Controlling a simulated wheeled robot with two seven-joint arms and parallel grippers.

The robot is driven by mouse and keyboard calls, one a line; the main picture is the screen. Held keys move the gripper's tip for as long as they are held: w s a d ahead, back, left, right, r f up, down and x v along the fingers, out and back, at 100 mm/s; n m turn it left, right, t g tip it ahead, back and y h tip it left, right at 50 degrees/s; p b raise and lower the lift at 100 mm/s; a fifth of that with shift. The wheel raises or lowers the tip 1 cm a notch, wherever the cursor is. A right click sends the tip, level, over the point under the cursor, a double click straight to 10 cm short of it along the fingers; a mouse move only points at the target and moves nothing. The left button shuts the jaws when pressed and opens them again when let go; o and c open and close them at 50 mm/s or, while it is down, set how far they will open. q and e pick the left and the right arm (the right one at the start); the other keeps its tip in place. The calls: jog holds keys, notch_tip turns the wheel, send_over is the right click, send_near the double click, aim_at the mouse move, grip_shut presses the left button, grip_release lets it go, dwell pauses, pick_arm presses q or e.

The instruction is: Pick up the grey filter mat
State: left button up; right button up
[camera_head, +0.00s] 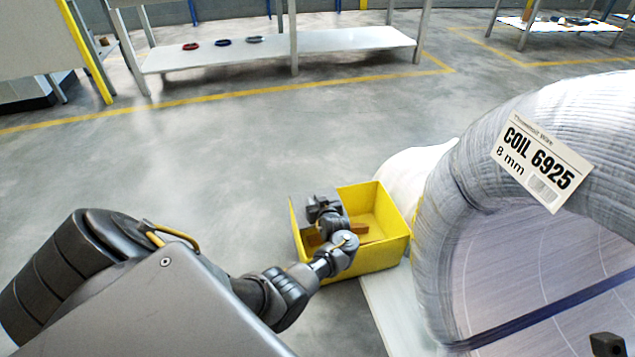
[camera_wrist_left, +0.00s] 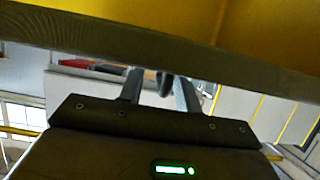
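I cannot make out a grey filter mat for certain in either view. My left gripper (camera_head: 325,212) is over the yellow bin (camera_head: 392,250), its wrist reaching in across the near side; its fingers are hard to see there. In the left wrist view, the two fingers of the left gripper (camera_wrist_left: 160,92) stand apart, with a small dark shape between them that I cannot identify. A dark brownish-grey band (camera_wrist_left: 130,48) crosses the top of that view, in front of yellow; I cannot tell what it is. A brown piece (camera_head: 361,231) lies in the bin.
A large wrapped coil (camera_head: 436,240) with a label (camera_head: 541,163) stands close to the right of the bin. A dark part (camera_head: 607,345) at the bottom right may be my right arm. A shelf table (camera_head: 340,45) stands at the back. The floor left of the bin is clear.

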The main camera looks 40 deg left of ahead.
pick_arm(q)
grip_shut()
dwell(0.4)
